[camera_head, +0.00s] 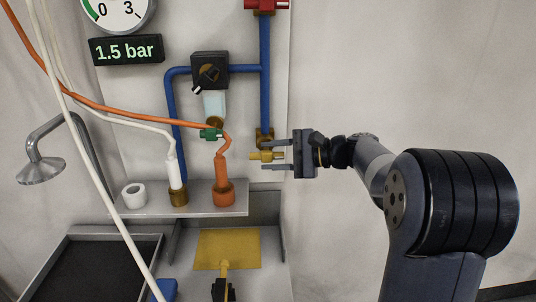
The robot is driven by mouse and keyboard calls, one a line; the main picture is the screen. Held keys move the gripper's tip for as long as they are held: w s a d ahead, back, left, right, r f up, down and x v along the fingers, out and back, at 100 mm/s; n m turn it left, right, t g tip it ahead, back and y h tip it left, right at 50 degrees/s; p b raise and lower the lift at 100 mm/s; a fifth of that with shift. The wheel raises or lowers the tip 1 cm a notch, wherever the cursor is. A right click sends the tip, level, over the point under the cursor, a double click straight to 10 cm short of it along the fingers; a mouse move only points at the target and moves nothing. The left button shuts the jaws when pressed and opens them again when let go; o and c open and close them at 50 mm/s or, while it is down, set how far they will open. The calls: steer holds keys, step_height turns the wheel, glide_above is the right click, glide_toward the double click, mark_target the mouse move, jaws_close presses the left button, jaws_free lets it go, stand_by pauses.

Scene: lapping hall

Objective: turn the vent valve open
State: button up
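A valve with a small yellow handle (258,156) sits at the lower end of the vertical blue pipe, below a brass fitting (263,136). I see no label on it, but it is the valve at my gripper. My gripper (267,156) reaches in from the right, level with the handle. Its two fingers are apart, one above and one below the yellow handle, with gaps showing on both sides. The handle points sideways to the left. Depth between fingers and handle is hard to tell.
A green-handled valve (211,134) and a red-handled valve (267,4) are on the same panel. A shelf (235,204) below holds an orange fitting (223,180), a white one (176,174) and a white ring (133,196). A display (126,50) reads 1.5 bar. Hoses cross at left.

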steer(key=shift+w+a+f, duration=0.15)
steer(key=shift+w+a, duration=0.05)
steer(key=shift+a, duration=0.45)
steer(key=shift+c, duration=0.6)
jaws_close()
